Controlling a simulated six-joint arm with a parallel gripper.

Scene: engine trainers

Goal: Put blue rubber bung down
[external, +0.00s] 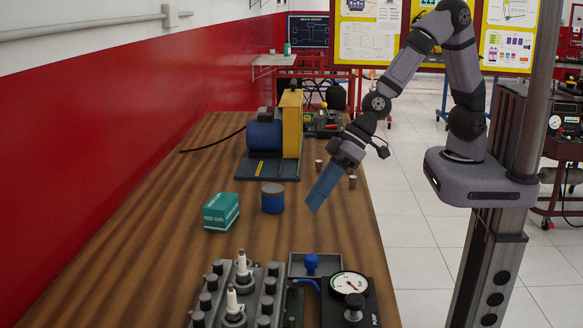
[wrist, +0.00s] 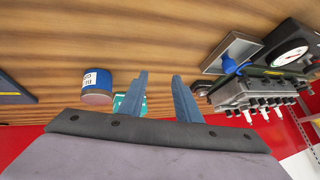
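The blue rubber bung (external: 311,264) stands in a shallow grey tray (external: 330,258) at the near right of the table, beside the pump gauge. In the wrist view the bung (wrist: 229,65) shows at the tray's edge, right of my fingers. My gripper (external: 318,204) is over the table, beyond the tray and apart from the bung. In the wrist view my gripper (wrist: 160,75) has its two blue fingers spread, with nothing held between them.
A blue tin (external: 272,199) and a green box (external: 221,211) stand left of my gripper. The engine block with spark plugs (external: 236,295) and the gauge (external: 349,284) are in front. Two small cups (external: 352,181) and a blue-yellow machine (external: 265,138) are behind.

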